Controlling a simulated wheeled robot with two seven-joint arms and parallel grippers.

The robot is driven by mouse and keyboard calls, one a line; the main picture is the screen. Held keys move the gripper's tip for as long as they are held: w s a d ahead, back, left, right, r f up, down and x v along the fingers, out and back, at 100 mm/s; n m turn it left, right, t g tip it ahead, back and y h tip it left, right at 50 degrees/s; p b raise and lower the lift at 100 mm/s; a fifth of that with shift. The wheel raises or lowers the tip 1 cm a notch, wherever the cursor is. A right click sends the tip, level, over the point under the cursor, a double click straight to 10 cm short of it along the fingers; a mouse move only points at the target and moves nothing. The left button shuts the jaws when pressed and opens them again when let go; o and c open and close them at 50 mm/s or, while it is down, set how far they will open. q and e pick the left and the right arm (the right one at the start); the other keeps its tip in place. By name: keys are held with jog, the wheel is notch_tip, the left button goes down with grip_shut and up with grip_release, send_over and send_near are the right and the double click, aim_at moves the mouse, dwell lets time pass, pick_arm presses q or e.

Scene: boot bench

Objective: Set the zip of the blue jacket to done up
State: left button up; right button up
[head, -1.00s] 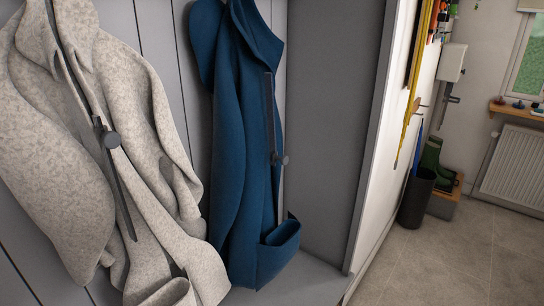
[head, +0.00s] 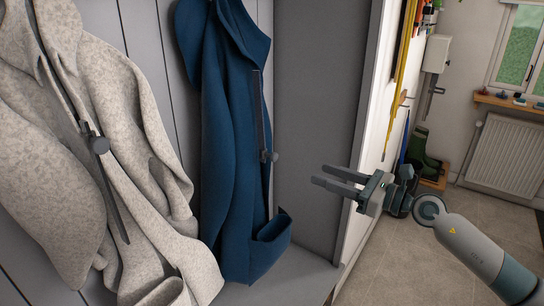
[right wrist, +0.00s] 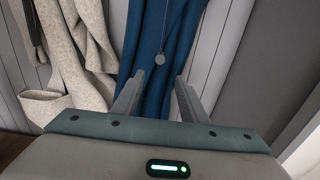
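The blue jacket (head: 225,140) hangs against the grey panelled back of the bench in the head view. Its dark zip track (head: 260,110) runs down the front, with a round grey zip pull (head: 269,157) about midway along it. My right gripper (head: 329,178) is to the right of the jacket, fingers pointing left towards it, open and empty. In the right wrist view the jacket (right wrist: 143,50) and the zip pull (right wrist: 160,60) lie ahead of the open fingers (right wrist: 160,88), with the pull apart from them. My left gripper is not in view.
A pale speckled jacket (head: 125,120) with its own zip and pull (head: 99,145) hangs to the left. A grey side panel (head: 318,100) closes the bench on the right. Beyond it are green boots (head: 420,150), a radiator (head: 507,155) and open tiled floor.

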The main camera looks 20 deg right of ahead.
aim_at(276, 157)
jog(key=shift+w, duration=0.15)
jog(key=p+x, duration=0.7)
jog(key=x, duration=0.9)
jog(key=shift+r, duration=0.1)
jog(key=shift+w+a, duration=0.45)
grip_shut()
